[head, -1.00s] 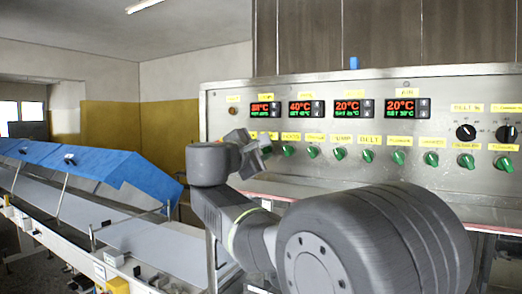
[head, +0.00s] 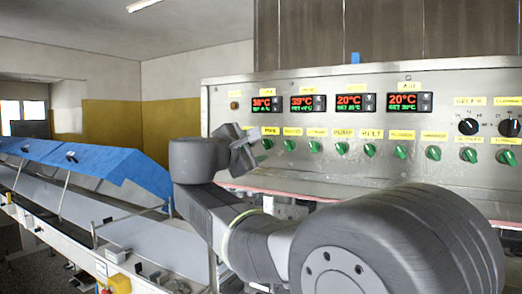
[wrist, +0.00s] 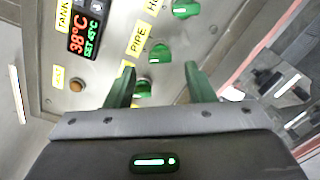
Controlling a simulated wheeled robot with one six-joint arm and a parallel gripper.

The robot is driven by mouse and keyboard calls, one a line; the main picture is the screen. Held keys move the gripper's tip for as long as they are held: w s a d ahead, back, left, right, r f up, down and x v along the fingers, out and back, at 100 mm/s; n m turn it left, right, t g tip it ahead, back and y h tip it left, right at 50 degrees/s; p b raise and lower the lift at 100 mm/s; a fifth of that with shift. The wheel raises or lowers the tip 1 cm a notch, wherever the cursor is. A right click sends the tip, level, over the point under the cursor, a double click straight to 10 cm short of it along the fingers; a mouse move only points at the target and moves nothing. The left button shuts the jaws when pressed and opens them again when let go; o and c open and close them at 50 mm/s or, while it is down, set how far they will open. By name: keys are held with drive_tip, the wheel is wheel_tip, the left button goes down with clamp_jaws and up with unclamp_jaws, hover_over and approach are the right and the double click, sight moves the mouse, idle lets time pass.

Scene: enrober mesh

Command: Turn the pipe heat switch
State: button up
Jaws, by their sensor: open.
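The switch labelled PIPE, its second word not readable, is a green knob (wrist: 160,50) in the wrist view.
The metal control panel (head: 235,118) carries a row of several green knobs, red-green displays (head: 308,103) and two black dials (head: 468,126) at right. A conveyor with blue covers (head: 110,172) stands at the left. An amber button (wrist: 76,86) sits near the panel's edge.

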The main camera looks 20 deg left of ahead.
sight(264, 144)
drive_tip(key=s+b, duration=0.1)
drive_tip(key=s, duration=0.8)
drive_tip(key=shift+s+a+b, duration=0.3)
drive_tip(key=shift+a+b, duration=0.05)
drive_tip(key=shift+b, duration=0.05)
drive_tip(key=shift+w, duration=0.1)
drive_tip(key=w+p, duration=0.1)
drive_tip(key=w, duration=0.3)
drive_tip(key=w+p, duration=0.1)
drive_tip(key=w, duration=0.4)
drive_tip(key=w+d+p, duration=0.1)
drive_tip(key=w, duration=0.3)
drive_tip(key=shift+w, duration=0.35)
drive_tip(key=shift+s, duration=0.15)
